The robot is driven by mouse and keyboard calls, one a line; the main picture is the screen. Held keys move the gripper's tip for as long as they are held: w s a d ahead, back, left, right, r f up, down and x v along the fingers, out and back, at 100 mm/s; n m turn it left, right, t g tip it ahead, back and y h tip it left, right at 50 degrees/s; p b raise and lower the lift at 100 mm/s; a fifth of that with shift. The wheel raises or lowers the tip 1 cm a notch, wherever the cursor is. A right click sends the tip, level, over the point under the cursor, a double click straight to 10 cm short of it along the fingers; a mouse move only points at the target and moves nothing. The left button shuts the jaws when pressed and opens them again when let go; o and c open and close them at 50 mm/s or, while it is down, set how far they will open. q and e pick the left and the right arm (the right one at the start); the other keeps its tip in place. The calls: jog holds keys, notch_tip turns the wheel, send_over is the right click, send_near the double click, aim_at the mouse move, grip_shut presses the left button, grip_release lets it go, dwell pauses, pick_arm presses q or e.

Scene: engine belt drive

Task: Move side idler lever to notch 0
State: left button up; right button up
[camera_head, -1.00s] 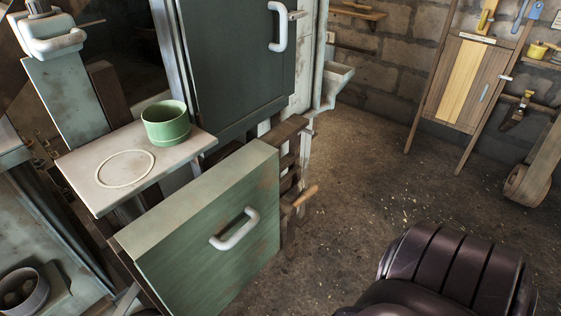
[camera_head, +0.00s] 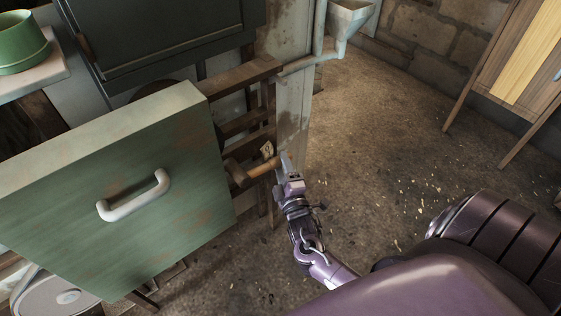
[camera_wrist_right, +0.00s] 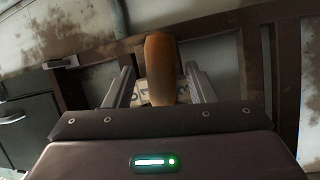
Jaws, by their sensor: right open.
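The side idler lever has a wooden handle (camera_head: 264,168) that sticks out from the side of a brown wooden frame. In the right wrist view the orange-brown handle (camera_wrist_right: 160,68) stands between the two fingers. My right gripper (camera_head: 283,163) is open at the handle's end. Its fingers (camera_wrist_right: 160,88) lie on both sides of the handle with gaps visible. Pale plates with dark marks (camera_wrist_right: 152,91) show behind the handle, partly covered by it. A small pale plate (camera_head: 267,149) sits beside the lever in the head view. My left gripper is not in view.
A green panel with a white handle (camera_head: 134,196) stands left of the lever. The brown wooden frame (camera_head: 243,122) rises behind. A green cup (camera_head: 20,42) sits on a shelf at the upper left. Open floor (camera_head: 375,150) lies to the right.

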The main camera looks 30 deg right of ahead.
jog(key=shift+x, duration=1.1)
grip_shut()
